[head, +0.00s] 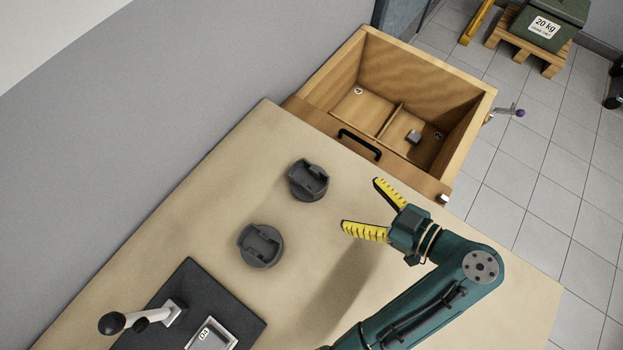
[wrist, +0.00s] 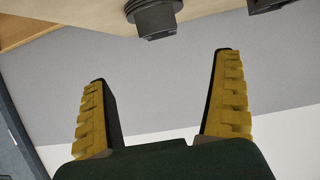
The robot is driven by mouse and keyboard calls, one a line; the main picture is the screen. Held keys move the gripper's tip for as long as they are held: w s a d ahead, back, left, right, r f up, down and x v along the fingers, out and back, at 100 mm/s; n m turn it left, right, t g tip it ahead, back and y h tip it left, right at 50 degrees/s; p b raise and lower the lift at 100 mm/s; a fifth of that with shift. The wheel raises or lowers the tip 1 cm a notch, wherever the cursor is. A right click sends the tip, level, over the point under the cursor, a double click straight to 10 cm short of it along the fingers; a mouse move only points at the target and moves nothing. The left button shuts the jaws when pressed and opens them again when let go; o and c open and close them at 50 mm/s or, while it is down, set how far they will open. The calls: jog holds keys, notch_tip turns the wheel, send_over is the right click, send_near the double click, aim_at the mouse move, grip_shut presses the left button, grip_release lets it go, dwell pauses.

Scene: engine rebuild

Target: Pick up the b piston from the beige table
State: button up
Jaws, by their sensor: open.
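Two dark grey pistons stand on the beige table (head: 215,190) in the head view. One piston (head: 308,180) is nearer the drawer; the other piston (head: 261,246) is nearer the black plate. I cannot read a letter on either, so I cannot tell which is b. My gripper (head: 361,207) is open and empty, to the right of both pistons, with its yellow fingers pointing left toward them. In the wrist view, one piston (wrist: 155,18) shows at the top, beyond and between the open fingers (wrist: 160,72); another piston (wrist: 268,4) is cut off at the top right.
An open wooden drawer (head: 340,70) with a divider and a small grey block (head: 413,137) inside adjoins the table's far edge. A black plate (head: 190,280) with a lever (head: 150,315) and a labelled block (head: 212,336) lies at the front left. A grey wall borders the left.

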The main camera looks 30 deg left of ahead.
jog(key=b, duration=0.3)
send_near(296, 169)
jog(key=x, duration=0.5)
jog(key=shift+a, duration=0.3)
jog(key=shift+d+r, duration=0.1)
jog(key=shift+r, duration=0.1)
jog(key=c, duration=1.4)
